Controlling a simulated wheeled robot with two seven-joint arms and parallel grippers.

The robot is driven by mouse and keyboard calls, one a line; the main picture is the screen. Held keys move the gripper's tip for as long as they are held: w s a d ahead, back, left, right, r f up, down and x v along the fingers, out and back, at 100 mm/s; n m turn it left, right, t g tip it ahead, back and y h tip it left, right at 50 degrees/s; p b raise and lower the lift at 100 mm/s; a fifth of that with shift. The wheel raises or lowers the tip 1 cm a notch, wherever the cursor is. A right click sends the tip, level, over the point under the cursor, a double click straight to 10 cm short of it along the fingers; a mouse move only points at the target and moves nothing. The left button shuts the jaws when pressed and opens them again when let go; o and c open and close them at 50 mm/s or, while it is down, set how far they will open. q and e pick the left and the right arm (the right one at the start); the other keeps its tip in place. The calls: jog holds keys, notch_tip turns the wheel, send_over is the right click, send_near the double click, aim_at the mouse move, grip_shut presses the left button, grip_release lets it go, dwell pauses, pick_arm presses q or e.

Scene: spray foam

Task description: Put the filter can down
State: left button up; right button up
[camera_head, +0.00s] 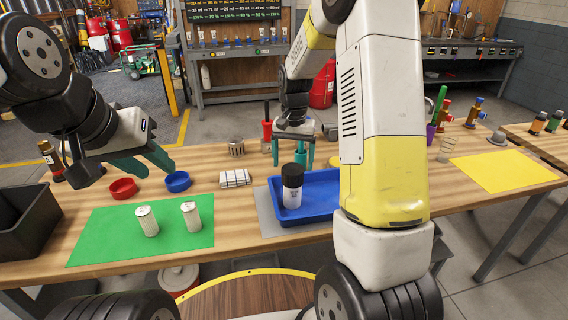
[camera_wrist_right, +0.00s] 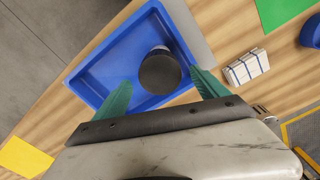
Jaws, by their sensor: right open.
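A can with a black top and white lower body (camera_head: 292,186) stands upright in the blue tray (camera_head: 325,205). In the right wrist view the black top of the can (camera_wrist_right: 160,74) shows inside the tray (camera_wrist_right: 92,72), beyond and between my fingertips. My right gripper (camera_head: 293,152) is open and empty, behind and above the can; its teal fingers (camera_wrist_right: 162,90) are apart and do not appear to touch it. My left gripper (camera_head: 153,166) is open and empty above the back-left of the table. Two white pleated filters (camera_head: 147,221) (camera_head: 191,216) stand on the green mat (camera_head: 105,235).
A white-and-blue striped cloth (camera_head: 235,178) lies left of the tray. A black bin (camera_head: 35,225) is at far left. The yellow mat (camera_head: 500,170) at right is bare.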

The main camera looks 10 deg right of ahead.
notch_tip(320, 180, up, 4)
jog(key=shift+s+r, duration=0.1)
jog(key=shift+r, duration=0.15)
jog(key=s+r+n+t, duration=0.1)
jog(key=s+r, duration=0.3)
jog(key=s, duration=0.4)
jog(key=s+a+r+n+t+y, duration=0.1)
jog(key=s+r+n+t, duration=0.1)
jog(key=s+r, duration=0.3)
jog(key=s+r+n+t+y, duration=0.1)
jog(key=s+r+t, duration=0.2)
jog(key=s, duration=0.8)
notch_tip(320, 180, up, 2)
jog(key=shift+a+r+n, duration=0.15)
jog(key=shift+a+n, duration=0.15)
jog(key=shift+n, duration=0.1)
